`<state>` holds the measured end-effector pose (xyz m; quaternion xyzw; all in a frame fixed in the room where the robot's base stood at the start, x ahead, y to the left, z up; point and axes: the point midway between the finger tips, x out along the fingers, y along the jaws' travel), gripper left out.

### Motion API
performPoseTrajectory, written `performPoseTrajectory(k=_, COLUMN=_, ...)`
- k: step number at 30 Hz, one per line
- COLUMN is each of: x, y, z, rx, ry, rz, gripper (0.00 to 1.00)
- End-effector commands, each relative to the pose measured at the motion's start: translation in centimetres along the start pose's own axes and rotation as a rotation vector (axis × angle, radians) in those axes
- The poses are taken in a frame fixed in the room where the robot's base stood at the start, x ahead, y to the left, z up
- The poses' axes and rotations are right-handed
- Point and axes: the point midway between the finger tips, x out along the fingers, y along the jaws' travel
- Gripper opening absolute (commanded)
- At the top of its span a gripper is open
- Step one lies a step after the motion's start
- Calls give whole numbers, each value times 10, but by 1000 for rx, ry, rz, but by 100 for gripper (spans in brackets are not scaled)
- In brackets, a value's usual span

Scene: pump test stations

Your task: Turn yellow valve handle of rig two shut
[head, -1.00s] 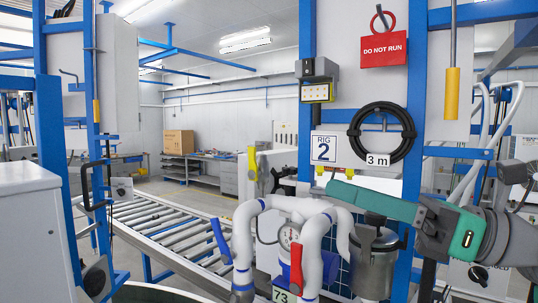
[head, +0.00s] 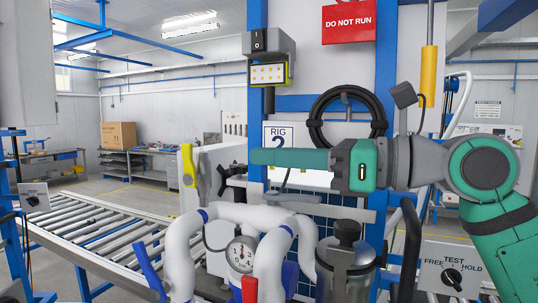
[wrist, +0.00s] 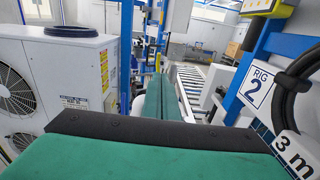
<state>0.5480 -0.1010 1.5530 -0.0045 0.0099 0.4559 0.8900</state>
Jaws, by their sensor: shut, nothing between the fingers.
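The yellow valve handle (head: 188,166) stands upright left of the rig two sign (head: 278,137) in the head view. The gripper covers the lower part of the sign. In the wrist view the shut fingers (wrist: 155,95) point away from the camera.
White pipes (head: 235,215), a gauge (head: 241,254), a blue handle (head: 150,275), a red handle (head: 250,288) and a metal canister (head: 345,260) stand below my gripper. A black hose coil (head: 325,120) hangs behind it. A roller conveyor (head: 90,225) runs at left.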

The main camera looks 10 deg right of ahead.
Motion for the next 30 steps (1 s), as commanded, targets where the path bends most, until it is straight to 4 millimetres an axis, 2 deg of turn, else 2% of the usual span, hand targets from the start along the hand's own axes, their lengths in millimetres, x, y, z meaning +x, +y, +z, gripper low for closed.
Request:
performPoseTrajectory(k=6, x=42, y=2, z=0, rx=-2, ry=1, rz=3, gripper=0)
performPoseTrajectory(k=15, x=90, y=0, z=0, rx=-1, ry=1, rz=-3, gripper=0)
performPoseTrajectory(k=21, x=107, y=-1, z=1, rx=-1, ry=-1, rz=-5, gripper=0)
performPoseTrajectory(k=30, x=111, y=-1, z=1, rx=0, ry=-1, rz=-5, gripper=0)
